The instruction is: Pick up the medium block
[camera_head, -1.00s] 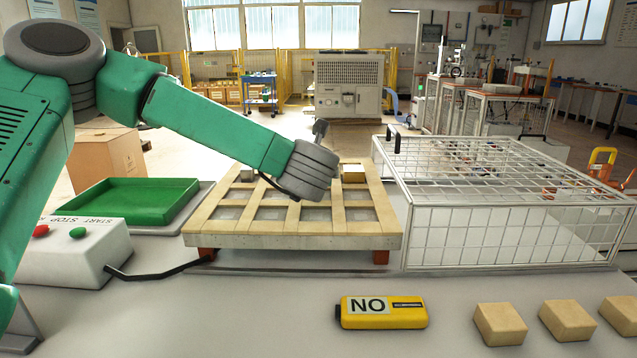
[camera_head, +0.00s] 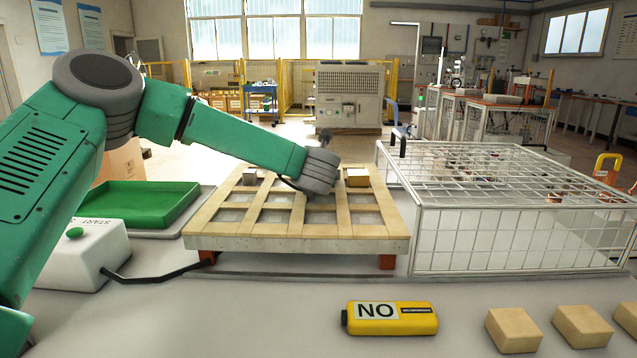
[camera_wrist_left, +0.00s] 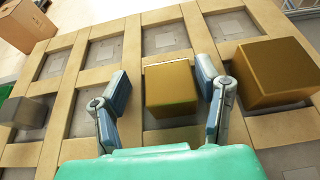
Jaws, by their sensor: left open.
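The medium block (camera_wrist_left: 170,88), a golden cube, sits on the slatted rack (camera_head: 250,228) in the left wrist view. My left gripper (camera_wrist_left: 163,74) is open, with one finger on each side of this block; I cannot tell whether either finger touches it. A larger golden block (camera_wrist_left: 275,74) lies to the right, close to the right finger; it also shows in the head view (camera_head: 357,177). A smaller grey block (camera_wrist_left: 27,112) lies to the left. In the head view my left wrist hides the medium block and the fingers. My right gripper is not in view.
A wire cage (camera_head: 515,240) stands right of the rack. A green tray (camera_head: 135,205) and a START/STOP button box (camera_head: 85,262) are at left. A yellow "NO" device (camera_head: 390,318) and several tan blocks (camera_head: 513,330) lie in front.

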